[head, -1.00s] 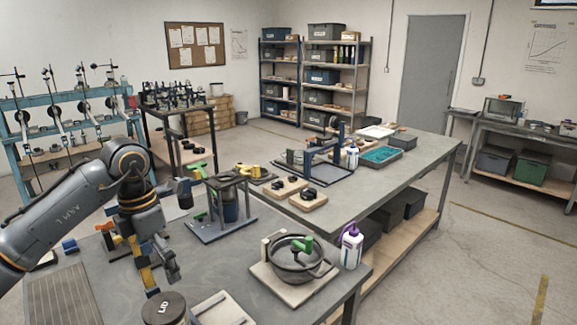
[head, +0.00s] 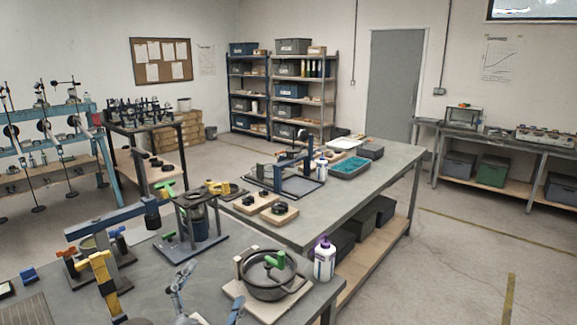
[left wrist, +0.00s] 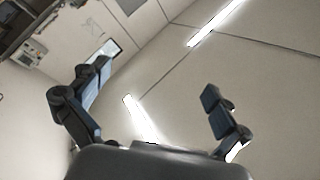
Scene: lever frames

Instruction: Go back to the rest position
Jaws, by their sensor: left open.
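My left gripper (head: 208,292) shows at the bottom edge of the head view, with its fingers apart and nothing between them. In the left wrist view its two dark fingers (left wrist: 155,82) are spread, with only ceiling, wall and bright light strips behind them. The rest of my left arm is out of the head view. My right gripper is in neither view.
Close to the gripper stand a yellow lever (head: 103,273), a blue beam (head: 105,220) with a black end, and a black pot (head: 271,280) with a green handle. A white bottle (head: 324,261) stands beside the pot. Open floor (head: 450,275) lies right of the bench.

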